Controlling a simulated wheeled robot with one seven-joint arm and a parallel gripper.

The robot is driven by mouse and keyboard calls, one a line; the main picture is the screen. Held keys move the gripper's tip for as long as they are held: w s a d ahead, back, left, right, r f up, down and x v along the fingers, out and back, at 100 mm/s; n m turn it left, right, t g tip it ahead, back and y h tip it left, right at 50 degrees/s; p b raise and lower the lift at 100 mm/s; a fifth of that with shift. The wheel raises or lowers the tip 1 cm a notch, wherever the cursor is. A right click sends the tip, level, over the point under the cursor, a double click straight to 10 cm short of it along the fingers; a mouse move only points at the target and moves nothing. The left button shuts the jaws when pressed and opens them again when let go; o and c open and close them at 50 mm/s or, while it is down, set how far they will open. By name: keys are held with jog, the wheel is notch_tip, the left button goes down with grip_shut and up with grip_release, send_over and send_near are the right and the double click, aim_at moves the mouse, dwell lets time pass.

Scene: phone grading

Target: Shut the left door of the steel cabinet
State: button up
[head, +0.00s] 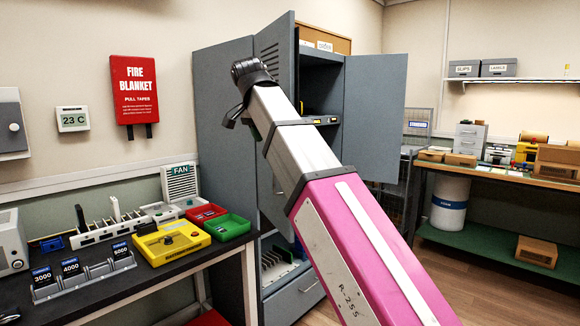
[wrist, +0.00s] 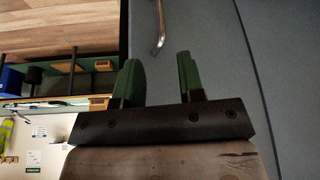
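The grey steel cabinet (head: 222,150) stands against the back wall in the head view. Its left door (head: 279,42), with vent slots near the top, stands open towards me and is partly hidden behind my arm. Its right door (head: 375,110) is also open, swung out to the right. In the wrist view a grey panel (wrist: 285,60) fills the right side, and a bent metal handle (wrist: 159,30) shows just beyond the fingertips. My gripper (wrist: 160,62) has its two green fingers apart, with nothing seen between them. In the head view it is mostly hidden at the arm's end.
A dark bench (head: 160,280) with trays and a yellow box stands at left, close to the cabinet. A second workbench (head: 500,175) with boxes and a white drum (head: 449,204) stands at right. Wooden floor shows between the cabinet and that bench.

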jog(key=x, duration=1)
jog(key=shift+f, duration=0.3)
grip_shut()
